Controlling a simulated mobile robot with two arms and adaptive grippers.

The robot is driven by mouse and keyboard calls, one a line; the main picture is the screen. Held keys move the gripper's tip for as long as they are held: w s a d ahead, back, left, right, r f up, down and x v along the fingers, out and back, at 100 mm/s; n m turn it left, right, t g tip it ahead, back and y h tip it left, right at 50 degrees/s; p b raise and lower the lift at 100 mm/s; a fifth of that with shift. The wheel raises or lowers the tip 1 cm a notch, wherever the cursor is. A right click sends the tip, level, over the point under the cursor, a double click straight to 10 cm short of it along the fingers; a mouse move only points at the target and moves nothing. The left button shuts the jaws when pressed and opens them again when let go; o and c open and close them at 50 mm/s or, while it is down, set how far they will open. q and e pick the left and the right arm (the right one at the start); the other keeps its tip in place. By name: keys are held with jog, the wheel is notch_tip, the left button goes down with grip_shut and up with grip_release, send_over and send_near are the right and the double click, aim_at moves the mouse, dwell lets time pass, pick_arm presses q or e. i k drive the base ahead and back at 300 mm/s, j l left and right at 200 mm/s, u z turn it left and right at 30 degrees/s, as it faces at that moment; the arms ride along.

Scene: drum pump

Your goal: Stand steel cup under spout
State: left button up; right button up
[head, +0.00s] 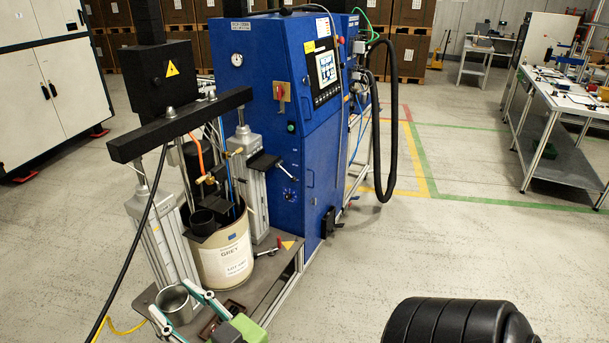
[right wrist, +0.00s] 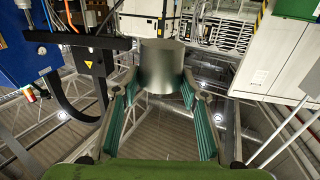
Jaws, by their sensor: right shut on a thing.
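The steel cup (head: 174,303) is a grey metal cylinder at the lower left of the head view, with its open top facing up. My right gripper (head: 181,309) has its teal-padded fingers shut around it from the lower right. The right wrist view also shows the cup (right wrist: 162,66) between the fingertips of my right gripper (right wrist: 161,92). The cup is at the front left corner of the pump's platform (head: 262,290); I cannot tell whether it touches the platform. I cannot make out the spout clearly. My left gripper is not in view.
A drum labelled GREY (head: 222,252) stands on the platform behind the cup, between two grey columns under a black crossbeam (head: 180,124). A blue control cabinet (head: 262,110) rises behind it. A black hose (head: 132,235) hangs left of the cup.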

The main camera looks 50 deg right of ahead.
aim_at(222, 204)
jog(key=i+l+z, duration=0.1)
jog(key=i+z, duration=0.15)
jog(key=z, duration=0.2)
jog(key=i+z, duration=0.3)
jog(key=z, duration=0.15)
jog(key=i+z, duration=0.25)
jog(key=z, duration=0.25)
jog(key=i+j, duration=0.2)
jog(key=i+j+z, duration=0.1)
jog(key=i, duration=0.35)
jog(key=j, duration=0.1)
